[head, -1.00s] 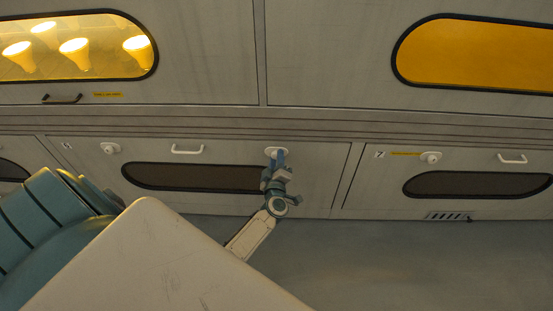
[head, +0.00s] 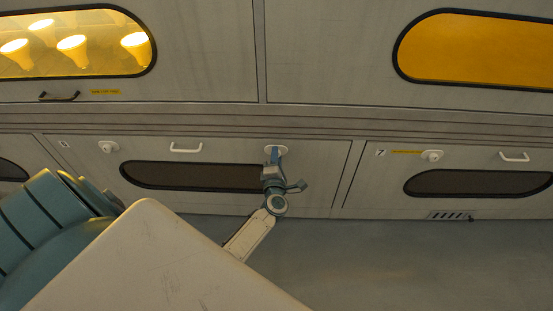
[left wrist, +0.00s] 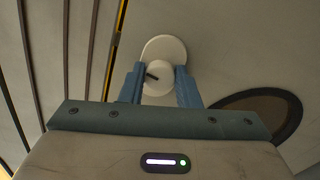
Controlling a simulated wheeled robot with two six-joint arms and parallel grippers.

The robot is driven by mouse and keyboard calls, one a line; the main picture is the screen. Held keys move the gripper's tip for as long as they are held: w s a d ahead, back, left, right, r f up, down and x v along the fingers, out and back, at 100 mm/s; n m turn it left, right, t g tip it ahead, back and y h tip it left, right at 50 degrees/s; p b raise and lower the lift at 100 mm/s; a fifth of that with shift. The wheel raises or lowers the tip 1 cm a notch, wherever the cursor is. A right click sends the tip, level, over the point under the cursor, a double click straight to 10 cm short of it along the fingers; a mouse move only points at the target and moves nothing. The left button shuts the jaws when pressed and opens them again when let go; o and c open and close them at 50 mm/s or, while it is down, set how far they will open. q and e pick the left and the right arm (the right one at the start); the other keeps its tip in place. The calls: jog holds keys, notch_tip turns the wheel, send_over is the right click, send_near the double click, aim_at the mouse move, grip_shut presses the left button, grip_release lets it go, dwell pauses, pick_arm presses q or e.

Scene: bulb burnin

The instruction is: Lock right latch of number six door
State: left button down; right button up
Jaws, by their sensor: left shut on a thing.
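The number six door (head: 225,205) is the lower middle panel, closed, with a dark oval window (head: 190,176) and a small label at its upper left. Its right latch (head: 283,150) is a white round plate with a knob. My left gripper (head: 273,154) reaches up to it from below. In the left wrist view the latch plate (left wrist: 165,46) lies straight ahead. My left gripper (left wrist: 160,82) has its two blue fingers on either side of the white knob, shut on it. A short dark mark shows on the knob. My right gripper is not in view.
The door's left latch (head: 108,147) and white handle (head: 186,148) are to the left. The number seven door, with its own latch (head: 432,156), is to the right. Above, a lit window (head: 75,60) shows several bulbs.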

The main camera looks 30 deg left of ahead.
pick_arm(q)
jog(key=shift+n, duration=1)
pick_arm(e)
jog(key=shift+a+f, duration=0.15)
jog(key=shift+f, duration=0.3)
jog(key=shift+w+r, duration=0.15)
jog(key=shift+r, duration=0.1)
pick_arm(q)
jog(key=c, duration=1.1)
grip_release()
